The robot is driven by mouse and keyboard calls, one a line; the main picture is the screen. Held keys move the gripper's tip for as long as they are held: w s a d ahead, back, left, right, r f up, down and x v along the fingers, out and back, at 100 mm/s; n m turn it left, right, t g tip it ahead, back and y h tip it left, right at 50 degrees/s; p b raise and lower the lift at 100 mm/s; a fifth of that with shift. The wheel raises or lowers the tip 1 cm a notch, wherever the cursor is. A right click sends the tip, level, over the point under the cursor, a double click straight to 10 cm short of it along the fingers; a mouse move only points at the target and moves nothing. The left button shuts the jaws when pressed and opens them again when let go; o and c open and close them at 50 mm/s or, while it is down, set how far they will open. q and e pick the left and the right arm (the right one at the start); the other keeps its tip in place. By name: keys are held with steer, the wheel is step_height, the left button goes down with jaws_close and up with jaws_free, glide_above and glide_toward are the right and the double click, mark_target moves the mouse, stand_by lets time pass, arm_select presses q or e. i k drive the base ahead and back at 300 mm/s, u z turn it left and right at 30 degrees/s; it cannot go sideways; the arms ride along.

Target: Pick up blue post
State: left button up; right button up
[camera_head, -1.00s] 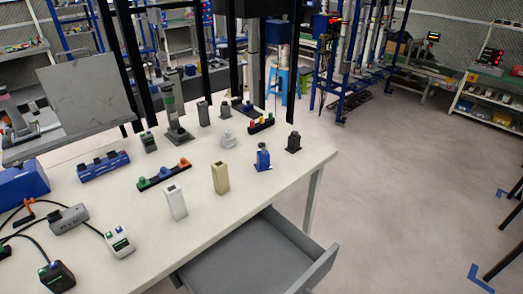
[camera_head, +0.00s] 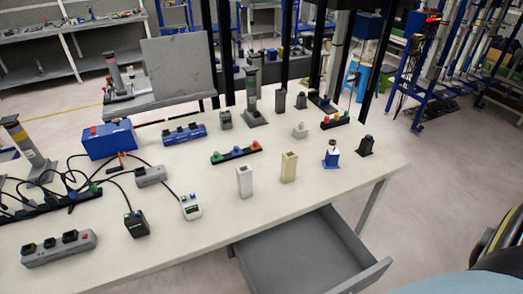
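A small upright blue post (camera_head: 332,157) with a pale, dark-tipped top stands on the white table (camera_head: 290,215), near its right end. A short black post (camera_head: 366,146) stands just right of it. A beige rectangular post (camera_head: 289,167) and a white one (camera_head: 244,182) stand to its left. Nothing covers the blue post. Neither of my grippers is in view.
An open grey drawer (camera_head: 305,255) juts out below the table's front edge. A blue box (camera_head: 109,141), cables and a grey socket strip (camera_head: 58,248) crowd the left side. A multicoloured block strip (camera_head: 236,153) lies mid-table.

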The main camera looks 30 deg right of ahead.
mark_target(331, 160)
steer(key=u, duration=0.65)
steer(key=k, duration=1.25)
steer(key=z, duration=1.2)
steer(key=i, duration=1)
steer(key=u, duration=0.05)
